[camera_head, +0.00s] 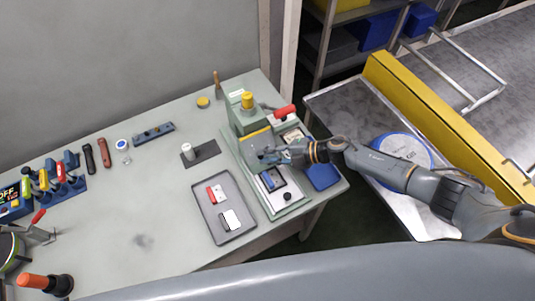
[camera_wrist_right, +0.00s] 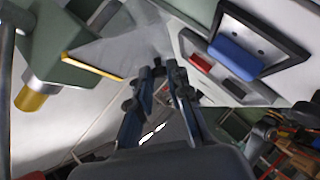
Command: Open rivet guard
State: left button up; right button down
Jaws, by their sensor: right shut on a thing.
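The green riveting machine (camera_head: 243,121) stands near the right end of the grey bench, with a yellow cap on top and a red-handled lever (camera_head: 284,111). Its guard (camera_wrist_right: 125,52) is a see-through panel with a yellow edge strip, which also shows in the head view (camera_head: 255,133). My right gripper (camera_head: 267,156) is at the front of the machine, beside the guard. In the right wrist view its fingertips (camera_wrist_right: 160,72) are closed together at a small dark part by the guard's edge. The exact contact is partly hidden by the fingers. My left gripper is not in view.
A grey tray (camera_head: 224,232) with red and white pieces lies left of the machine. A blue bin (camera_head: 322,176) sits close to its right. Several tools (camera_head: 62,178) stand at the bench's left. A conveyor with a yellow rail (camera_head: 430,120) is at right.

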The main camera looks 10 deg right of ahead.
jog(key=c, duration=1.3)
grip_release()
jog(key=v, duration=1.2)
